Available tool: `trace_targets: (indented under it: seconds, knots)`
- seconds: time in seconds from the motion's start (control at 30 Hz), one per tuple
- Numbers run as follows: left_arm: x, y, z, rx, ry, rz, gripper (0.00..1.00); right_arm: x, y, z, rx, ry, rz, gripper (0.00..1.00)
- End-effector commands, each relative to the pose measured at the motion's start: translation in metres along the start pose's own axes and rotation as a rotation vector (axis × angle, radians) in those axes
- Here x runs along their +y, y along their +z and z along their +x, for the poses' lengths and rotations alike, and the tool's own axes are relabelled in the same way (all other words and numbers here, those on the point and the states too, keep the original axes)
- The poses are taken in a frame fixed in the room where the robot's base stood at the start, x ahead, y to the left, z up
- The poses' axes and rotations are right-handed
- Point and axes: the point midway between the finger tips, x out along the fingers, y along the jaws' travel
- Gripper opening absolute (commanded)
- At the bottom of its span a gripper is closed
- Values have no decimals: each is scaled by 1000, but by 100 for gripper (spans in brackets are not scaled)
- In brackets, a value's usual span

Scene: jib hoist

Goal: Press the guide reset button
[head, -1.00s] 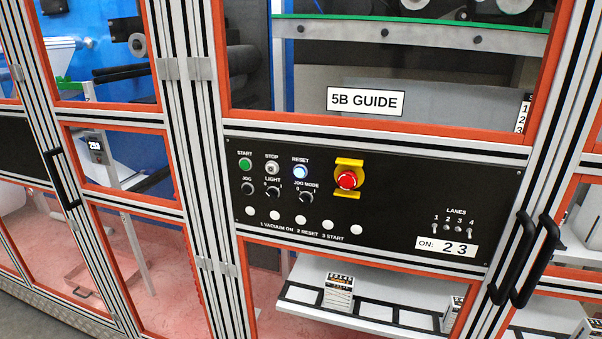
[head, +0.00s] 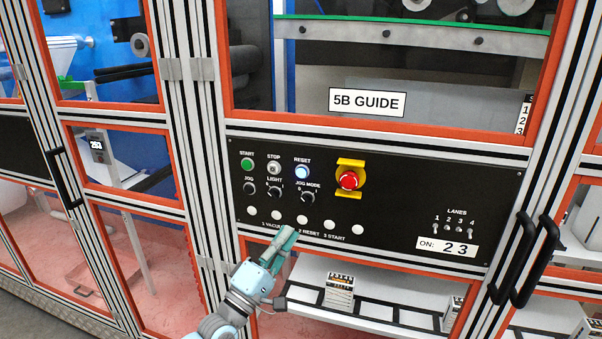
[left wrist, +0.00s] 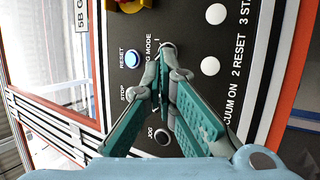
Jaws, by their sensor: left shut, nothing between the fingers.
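The reset button (head: 302,172) is a round button, lit blue-white, under the label RESET on the black control panel (head: 400,190) below the 5B GUIDE sign (head: 367,102). It also shows in the left wrist view (left wrist: 132,60), left of the fingertips. My left gripper (head: 290,236) is in front of the panel's lower edge, below the reset button and apart from it. In the left wrist view the gripper (left wrist: 160,62) is shut and empty, its tips over the area near the JOG MODE knob. My right gripper is not in view.
The green start button (head: 247,164), stop button (head: 273,168) and red emergency stop (head: 349,180) in its yellow guard flank the reset button. The jog mode knob (head: 307,197) is just below it. Black door handles (head: 532,260) stick out at the right.

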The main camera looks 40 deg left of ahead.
Motion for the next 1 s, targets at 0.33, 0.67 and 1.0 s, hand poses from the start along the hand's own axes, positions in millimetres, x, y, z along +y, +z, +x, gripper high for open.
trace_targets:
  seconds: [0.33, 0.67, 1.0]
  knots:
    - [109, 13, 20, -61, 243, -355, 0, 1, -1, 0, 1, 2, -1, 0]
    - [108, 13, 20, -61, 244, -356, 0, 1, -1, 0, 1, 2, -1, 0]
    - [88, 3, 47, -60, 246, -352, 0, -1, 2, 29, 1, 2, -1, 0]
